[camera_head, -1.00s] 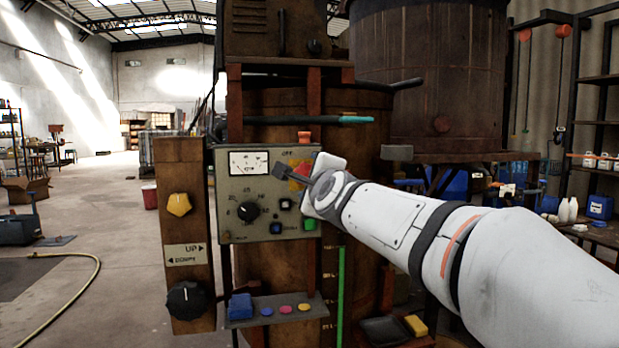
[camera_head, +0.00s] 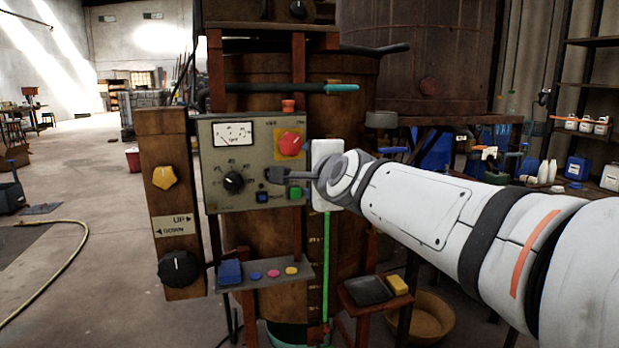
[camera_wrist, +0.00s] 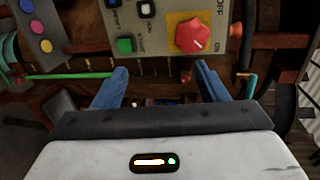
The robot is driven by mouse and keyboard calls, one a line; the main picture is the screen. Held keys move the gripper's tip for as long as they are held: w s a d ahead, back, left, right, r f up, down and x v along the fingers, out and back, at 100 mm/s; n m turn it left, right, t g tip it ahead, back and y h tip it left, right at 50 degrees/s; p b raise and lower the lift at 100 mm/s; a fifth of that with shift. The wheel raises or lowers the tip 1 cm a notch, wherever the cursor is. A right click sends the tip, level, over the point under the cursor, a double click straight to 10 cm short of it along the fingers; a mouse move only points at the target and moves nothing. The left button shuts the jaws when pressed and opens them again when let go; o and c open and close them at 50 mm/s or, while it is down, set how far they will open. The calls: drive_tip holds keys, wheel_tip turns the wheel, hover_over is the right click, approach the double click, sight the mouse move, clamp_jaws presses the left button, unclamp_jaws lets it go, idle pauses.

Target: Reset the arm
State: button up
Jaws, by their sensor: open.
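My gripper (camera_head: 277,176) is in front of the lower right part of the grey control panel (camera_head: 210,185). In the wrist view my gripper (camera_wrist: 162,80) is open, its two blue-grey fingers apart with nothing held between them. The red rotary switch (camera_head: 290,143) on its yellow plate is on the panel just above the gripper; it also shows in the wrist view (camera_wrist: 193,35), beyond the fingertips. The panel also carries a gauge (camera_head: 234,134), a black knob (camera_head: 233,182), a blue button (camera_head: 263,197) and a green button (camera_head: 295,193), which the gripper partly crowds.
A wooden post at the left holds a yellow knob (camera_head: 163,177) and a black knob (camera_head: 178,268). Below the panel, a small shelf (camera_head: 262,282) holds a blue block and coloured discs. A black tray (camera_head: 368,291) with a yellow sponge (camera_head: 397,284) stands right. A teal-tipped lever (camera_head: 341,88) sticks out above.

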drive_tip(key=s+d+f+n+g+h+p, duration=0.1)
drive_tip(key=s+d+f+n+g+p, duration=0.2)
drive_tip(key=s, duration=0.5)
drive_tip(key=s+d+f+n+g+h+p, duration=0.2)
drive_tip(key=s+d+f+n+g+p, duration=0.2)
drive_tip(key=s+d+n+p, duration=0.3)
drive_tip(key=s+d+f+n+g+h+p, duration=0.1)
drive_tip(key=s+d+f+n+g+p, duration=0.2)
drive_tip(key=s+p, duration=0.4)
drive_tip(key=s+d+n+g, duration=0.1)
drive_tip(key=s+d+g, duration=0.1)
drive_tip(key=s, duration=0.2)
drive_tip(key=shift+d+f+n+h+p, duration=0.15)
drive_tip(key=shift+f+n+h+p, duration=0.15)
drive_tip(key=shift+n+h+p, duration=0.1)
drive_tip(key=shift+w, duration=0.1)
drive_tip(key=shift+c, duration=0.4)
